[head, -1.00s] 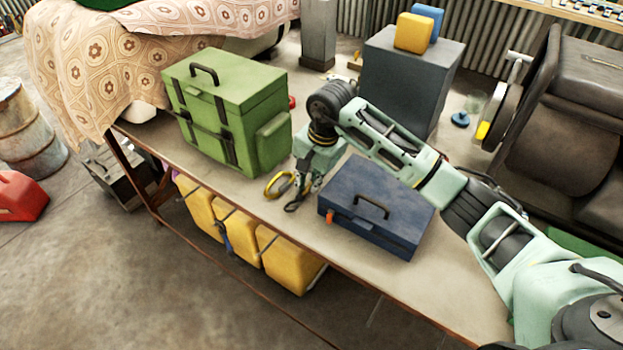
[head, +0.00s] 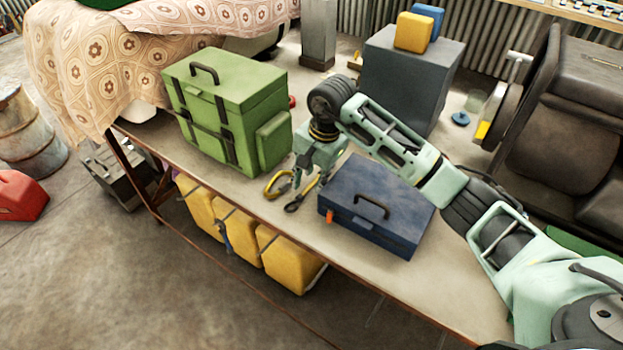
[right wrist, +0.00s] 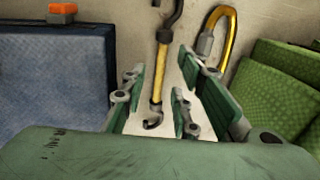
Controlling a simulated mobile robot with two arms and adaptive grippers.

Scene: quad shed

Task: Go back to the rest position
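My right gripper (head: 304,178) hangs over the workbench between the green toolbox and the blue case. In the right wrist view its fingers (right wrist: 168,92) are apart and nothing is clasped between them. A yellow-and-black hooked tool (head: 303,195) lies on the bench just below it; the tool also shows in the right wrist view (right wrist: 158,80), seen through the gap between the fingers. A yellow carabiner (head: 268,190) lies beside the tool and also shows in the right wrist view (right wrist: 234,42). My left gripper is not in view.
The green toolbox (head: 240,88) stands left of the gripper. The blue case (head: 352,218) with an orange latch lies close on its right. A grey box (head: 398,85) stands behind. Yellow containers (head: 283,262) sit under the workbench (head: 400,290). The bench's front right is bare.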

